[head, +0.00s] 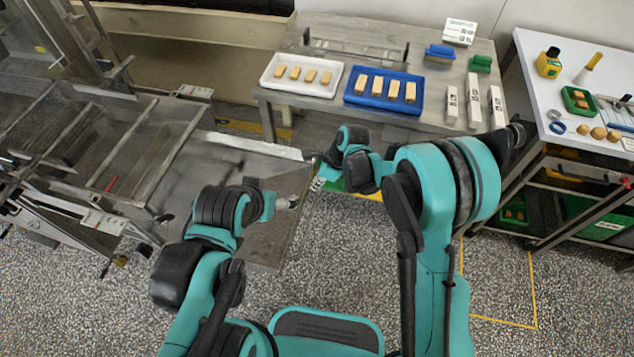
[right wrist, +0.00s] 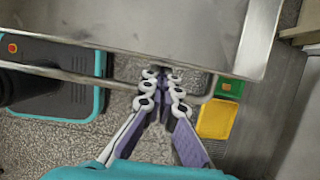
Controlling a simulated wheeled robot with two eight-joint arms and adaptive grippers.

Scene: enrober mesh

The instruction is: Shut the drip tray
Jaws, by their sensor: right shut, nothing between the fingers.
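The drip tray (head: 235,165) is a shallow grey metal tray that sticks out to the right from under the enrober in the head view. Its metal wall and floor fill the top of the right wrist view (right wrist: 170,25), with a bar handle (right wrist: 60,74) along the near side. My right gripper (right wrist: 163,74) is shut and empty, its tips close to the tray's outer wall, near the bar. Whether they touch cannot be told. In the head view this gripper is small and partly hidden (head: 289,202).
The enrober (head: 120,140) with its mesh fills the left side. A steel table (head: 430,125) stands behind, bearing a white tray (head: 275,84) and a blue tray (head: 360,103). A white-topped cart (head: 540,75) is at the right. Green (right wrist: 228,88) and yellow (right wrist: 216,120) items lie beyond the gripper.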

